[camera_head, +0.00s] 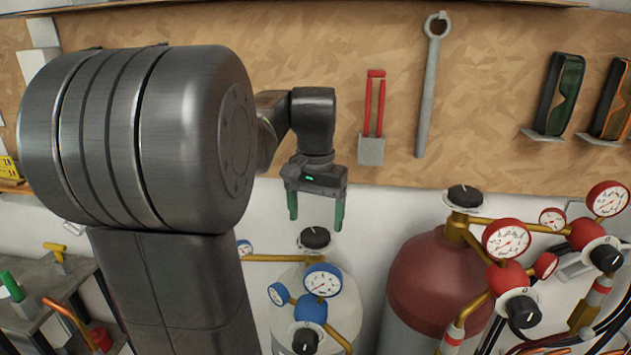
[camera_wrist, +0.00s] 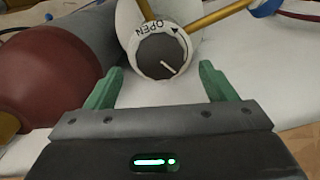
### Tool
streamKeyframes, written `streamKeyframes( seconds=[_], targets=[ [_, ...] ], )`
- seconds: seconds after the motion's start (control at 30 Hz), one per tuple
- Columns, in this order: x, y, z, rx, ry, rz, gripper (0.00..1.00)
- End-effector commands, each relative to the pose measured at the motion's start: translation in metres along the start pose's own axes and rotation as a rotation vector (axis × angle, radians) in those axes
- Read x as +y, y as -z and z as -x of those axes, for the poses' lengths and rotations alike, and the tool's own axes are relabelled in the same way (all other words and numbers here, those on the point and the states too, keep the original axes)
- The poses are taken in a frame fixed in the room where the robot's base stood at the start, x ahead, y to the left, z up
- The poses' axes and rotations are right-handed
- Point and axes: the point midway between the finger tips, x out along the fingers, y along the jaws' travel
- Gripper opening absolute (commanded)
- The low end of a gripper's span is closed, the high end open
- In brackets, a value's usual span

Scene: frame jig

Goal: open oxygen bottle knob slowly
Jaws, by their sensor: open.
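The white oxygen bottle (camera_head: 289,285) with blue gauges stands below my gripper in the head view. Its round black knob (camera_head: 315,238) sits on top; the knob also shows in the wrist view (camera_wrist: 160,57). There, a white ring around it carries the word OPEN and an arrow, and a pale line marks the knob's face. My gripper (camera_head: 316,208) points down just above the knob, its green fingers apart and empty. In the wrist view the gripper (camera_wrist: 160,68) has the knob between and beyond its fingertips, with no visible contact.
A dark red bottle (camera_head: 430,277) with red gauges and a black top knob (camera_head: 465,197) stands to the right. A blue gauge (camera_head: 322,281) and brass pipes surround the oxygen bottle's neck. Behind is a wooden tool board (camera_head: 490,100) with a wrench (camera_head: 429,90).

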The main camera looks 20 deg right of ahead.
Motion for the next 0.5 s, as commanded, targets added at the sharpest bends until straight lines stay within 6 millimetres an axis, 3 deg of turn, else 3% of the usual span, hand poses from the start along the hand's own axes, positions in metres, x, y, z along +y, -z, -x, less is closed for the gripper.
streamKeyframes(
  seconds=[0.3, 0.5],
  targets=[
    [0.0, 0.001, 0.073, 0.005, 0.002, 0.0, 0.77],
    [0.0, 0.0, 0.097, 0.003, 0.001, 0.0, 0.77]
  ],
)
